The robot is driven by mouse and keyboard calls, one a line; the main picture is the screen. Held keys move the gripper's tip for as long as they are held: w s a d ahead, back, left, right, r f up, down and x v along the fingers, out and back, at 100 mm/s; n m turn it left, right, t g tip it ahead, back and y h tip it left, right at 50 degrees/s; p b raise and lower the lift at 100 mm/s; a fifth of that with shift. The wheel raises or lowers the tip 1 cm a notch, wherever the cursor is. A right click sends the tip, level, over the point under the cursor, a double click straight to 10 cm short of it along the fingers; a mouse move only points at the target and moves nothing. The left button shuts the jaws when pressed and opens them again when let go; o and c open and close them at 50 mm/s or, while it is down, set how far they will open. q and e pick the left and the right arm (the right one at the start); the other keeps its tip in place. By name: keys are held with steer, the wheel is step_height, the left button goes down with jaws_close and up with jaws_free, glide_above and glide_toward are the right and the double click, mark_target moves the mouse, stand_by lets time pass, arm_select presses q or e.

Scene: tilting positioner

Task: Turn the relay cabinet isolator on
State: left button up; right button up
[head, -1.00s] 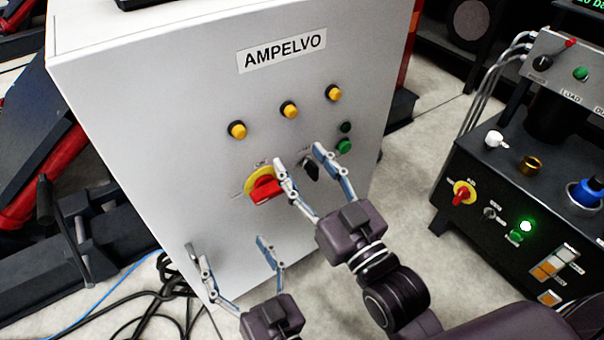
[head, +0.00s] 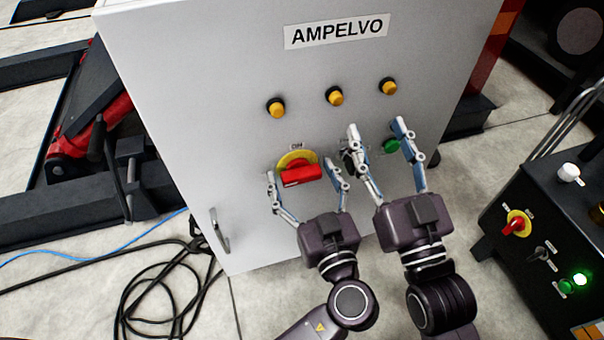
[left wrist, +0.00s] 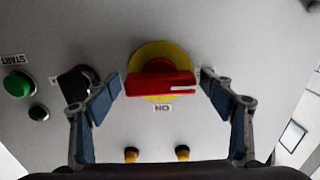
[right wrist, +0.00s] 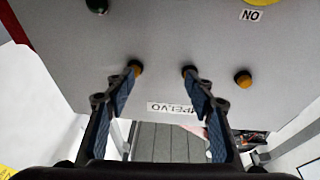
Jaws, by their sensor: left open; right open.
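The relay cabinet (head: 240,75) is a light grey box labelled AMPELVO. Its isolator (head: 302,174) is a red bar handle on a yellow disc, with an ON label above it. The handle lies about level, its white mark at the left end in the head view. My left gripper (head: 303,170) is open, with one finger on each side of the handle. In the left wrist view, turned upside down, the handle (left wrist: 158,84) sits between the fingertips with gaps. My right gripper (head: 376,127) is open and empty in front of the cabinet, right of the isolator.
Three yellow lamps (head: 335,96) line the cabinet above. A black selector (left wrist: 75,83) and a green START button (left wrist: 17,84) are beside the isolator, near my right fingers. A black control box (head: 535,220) stands at right. Cables (head: 165,290) lie on the floor at left.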

arm_select(q)
steer(key=shift+c, duration=0.5)
steer(key=c, duration=1.1)
steer(key=shift+o, duration=0.2)
